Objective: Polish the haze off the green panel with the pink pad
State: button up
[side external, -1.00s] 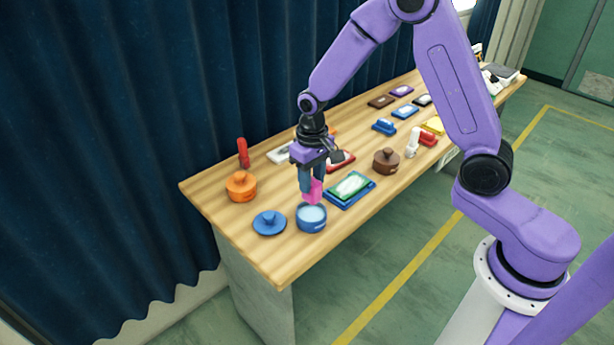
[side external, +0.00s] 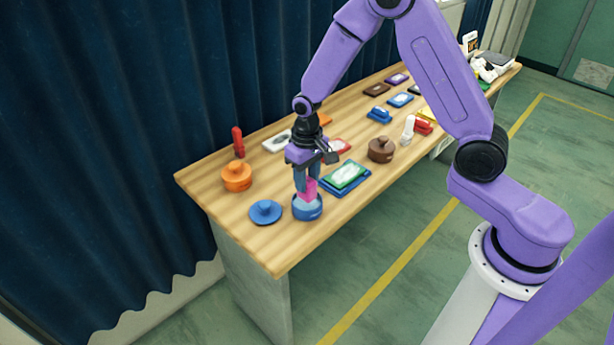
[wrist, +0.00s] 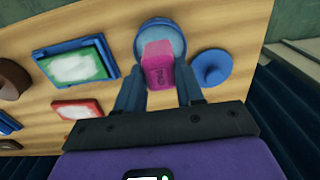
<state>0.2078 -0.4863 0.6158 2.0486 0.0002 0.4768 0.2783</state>
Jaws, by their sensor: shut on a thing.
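My gripper (side external: 306,190) is shut on the pink pad (side external: 308,188), which sits between its two blue fingers. The pad also shows in the wrist view (wrist: 158,68), with lettering on its side. It is over the open blue pot (side external: 308,208), its lower end at or just inside the rim; I cannot tell whether it touches the pale contents. The pot's pale inside shows in the wrist view (wrist: 176,35). The green panel (side external: 344,175) has a whitish haze patch in its middle and lies on a blue base (side external: 346,190), right of the pot.
A blue lid (side external: 265,211) lies left of the pot. An orange pot (side external: 236,176) and a brown pot (side external: 381,149) stand nearby. A red-framed panel (side external: 341,146) lies behind the green one. Several other panels and blocks lie farther along the table. The front left table corner is bare.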

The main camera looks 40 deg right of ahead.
jog(key=shift+f, duration=1.1)
dwell(0.8)
jog(key=shift+r, duration=0.1)
jog(key=shift+r, duration=3.4)
